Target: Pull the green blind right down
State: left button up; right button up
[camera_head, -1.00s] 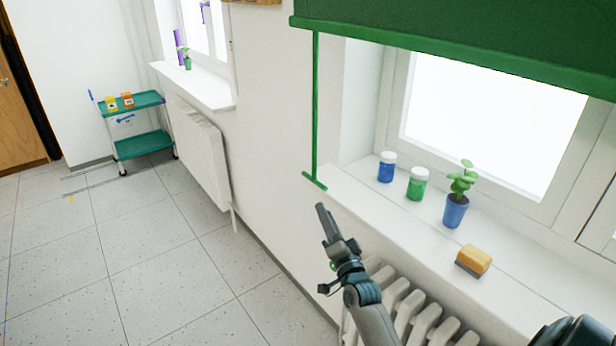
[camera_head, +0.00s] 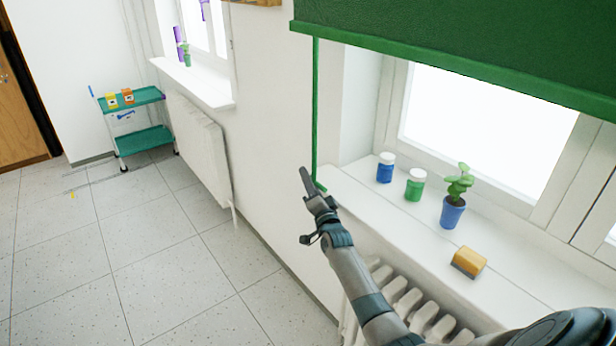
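The green blind (camera_head: 450,45) hangs over the upper part of the right window, its lower bar (camera_head: 440,64) slanting across the top right of the head view. A green pull cord (camera_head: 316,110) hangs from the bar's left end, ending in a crossbar handle at sill height. My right gripper (camera_head: 306,174) is at the cord's lower end and covers most of the handle. Its fingers point up and look close together, but I cannot tell whether they are apart, or whether they touch the handle. My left gripper is not in view.
On the white sill (camera_head: 400,212) stand a blue jar (camera_head: 385,172), a green jar (camera_head: 415,187), a plant in a blue pot (camera_head: 453,212) and a yellow sponge (camera_head: 468,262). A white radiator (camera_head: 430,318) is below.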

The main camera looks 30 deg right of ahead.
jog(key=shift+w+d+r, duration=0.1)
jog(key=shift+w, duration=0.25)
grip_shut()
dwell(0.4)
